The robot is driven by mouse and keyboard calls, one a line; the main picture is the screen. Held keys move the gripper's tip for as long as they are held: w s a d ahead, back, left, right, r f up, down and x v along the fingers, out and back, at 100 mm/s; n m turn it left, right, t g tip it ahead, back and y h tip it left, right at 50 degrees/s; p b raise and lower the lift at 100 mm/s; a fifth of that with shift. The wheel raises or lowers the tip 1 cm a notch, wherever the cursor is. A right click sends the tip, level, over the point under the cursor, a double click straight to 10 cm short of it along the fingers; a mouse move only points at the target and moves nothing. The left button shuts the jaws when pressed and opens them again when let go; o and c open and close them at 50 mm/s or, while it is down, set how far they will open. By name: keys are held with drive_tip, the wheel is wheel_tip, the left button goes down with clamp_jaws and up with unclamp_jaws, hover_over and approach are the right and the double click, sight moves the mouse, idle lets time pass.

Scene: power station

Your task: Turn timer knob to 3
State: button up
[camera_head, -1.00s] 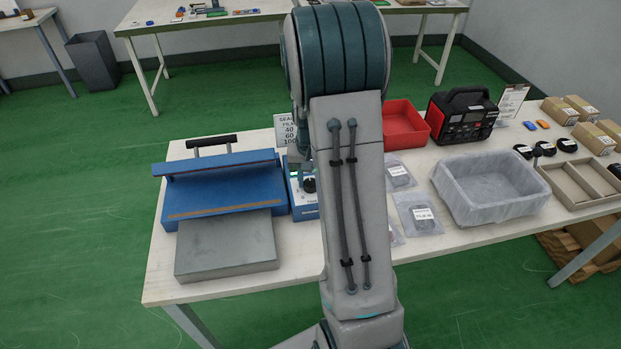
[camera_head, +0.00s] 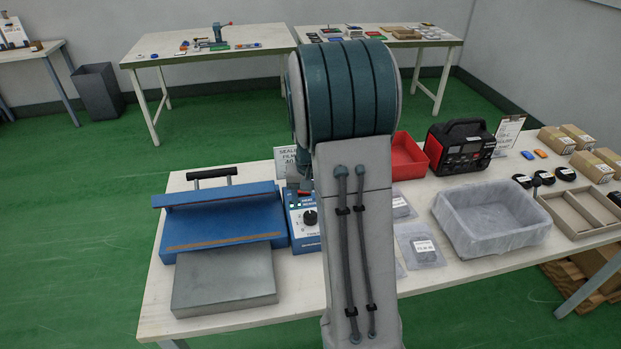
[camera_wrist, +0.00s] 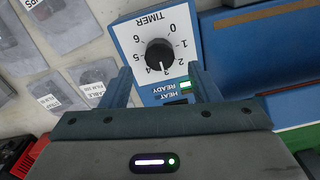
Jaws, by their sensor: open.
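The black timer knob (camera_wrist: 160,54) sits on the white face of the blue control box (camera_wrist: 198,50), with numbers 0 to 6 around it, seen upside down in the wrist view. Its pale mark points to about the 3. In the head view the knob (camera_head: 310,218) shows just left of my arm, on the control box (camera_head: 297,240). My gripper (camera_wrist: 162,76) is open in the wrist view, its fingers apart on either side of the panel's lower part. The knob lies between and beyond the fingertips, with no clear contact. My arm hides most of my gripper in the head view.
A blue sealer (camera_head: 222,218) with a grey plate (camera_head: 225,282) adjoins the box on the left. Bagged parts (camera_head: 420,246), a lined bin (camera_head: 492,243) and a red tray (camera_head: 407,155) lie to the right. A sign (camera_head: 287,157) stands behind the box.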

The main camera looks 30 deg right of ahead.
wheel_tip(320, 180, up, 10)
idle(0.3)
idle(0.3)
